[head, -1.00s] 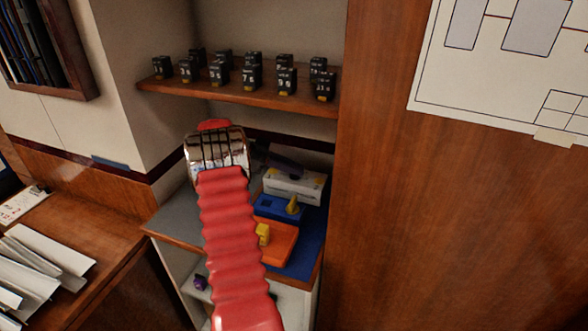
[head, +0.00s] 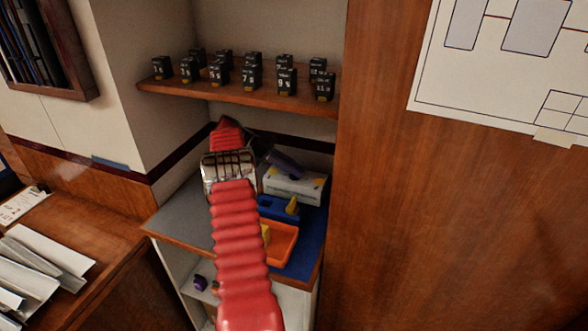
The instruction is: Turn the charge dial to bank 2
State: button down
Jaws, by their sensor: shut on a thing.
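A white box (head: 292,189) with small dark and yellow marks stands at the back of the blue-covered shelf; I take it to be the charge dial's housing. My gripper (head: 285,163), dark and purplish, reaches in from behind my red arm to the top of this box. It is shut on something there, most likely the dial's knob. The jaws hide the knob, so its pointer and the bank it faces cannot be read.
A blue unit (head: 276,208) and an orange unit (head: 283,245), each with a yellow part, stand in front of the white box. My arm partly covers the orange one. Small black numbered blocks (head: 252,78) line the upper shelf (head: 236,94). A wooden panel (head: 440,220) bounds the right.

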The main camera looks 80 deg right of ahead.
jog(key=c, duration=1.8)
grip_release()
jog(key=shift+c, duration=0.2)
